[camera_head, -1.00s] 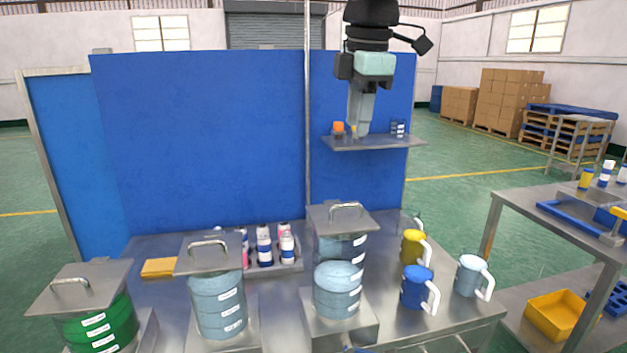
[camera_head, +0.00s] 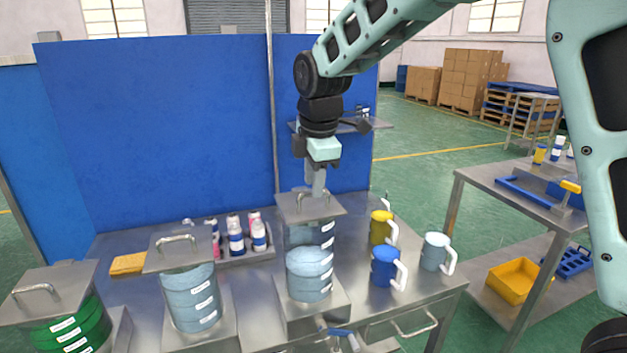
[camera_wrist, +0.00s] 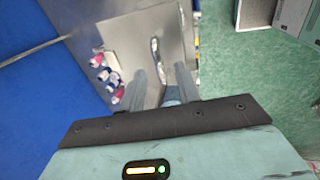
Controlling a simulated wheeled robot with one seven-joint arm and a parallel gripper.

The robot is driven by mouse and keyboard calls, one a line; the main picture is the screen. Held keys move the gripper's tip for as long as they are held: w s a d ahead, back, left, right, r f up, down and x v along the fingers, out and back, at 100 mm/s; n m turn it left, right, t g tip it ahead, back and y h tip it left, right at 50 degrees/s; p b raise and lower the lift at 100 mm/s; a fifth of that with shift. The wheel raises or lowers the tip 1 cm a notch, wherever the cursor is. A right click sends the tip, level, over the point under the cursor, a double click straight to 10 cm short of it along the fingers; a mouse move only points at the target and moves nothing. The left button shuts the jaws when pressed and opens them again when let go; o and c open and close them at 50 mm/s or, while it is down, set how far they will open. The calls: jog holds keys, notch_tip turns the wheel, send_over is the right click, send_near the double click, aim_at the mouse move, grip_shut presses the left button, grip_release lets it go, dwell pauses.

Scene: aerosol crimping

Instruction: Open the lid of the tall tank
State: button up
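The tall tank (camera_head: 309,274) is a clear vessel with pale blue contents and white labels, on a metal stand at the centre of the bench. Its flat grey lid (camera_head: 292,212) is on top, with a bar handle on it. My gripper (camera_head: 317,192) points down just above this lid, at the handle, and partly hides it in the head view. In the wrist view my gripper (camera_wrist: 161,86) has its two fingers apart, with the lid handle (camera_wrist: 155,58) showing between and beyond them. Contact with the handle cannot be told.
Two lower lidded tanks, one pale blue (camera_head: 193,300) and one green (camera_head: 75,325), stand to the left. Several bottles (camera_head: 236,238) sit behind. Yellow (camera_head: 380,228), blue (camera_head: 384,267) and grey (camera_head: 434,252) jugs stand right. A blue panel (camera_head: 170,130) rises behind.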

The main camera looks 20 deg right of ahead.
jog(key=shift+w+f, duration=0.15)
jog(key=shift+f, duration=0.55)
grip_shut()
jog(key=shift+r, duration=0.1)
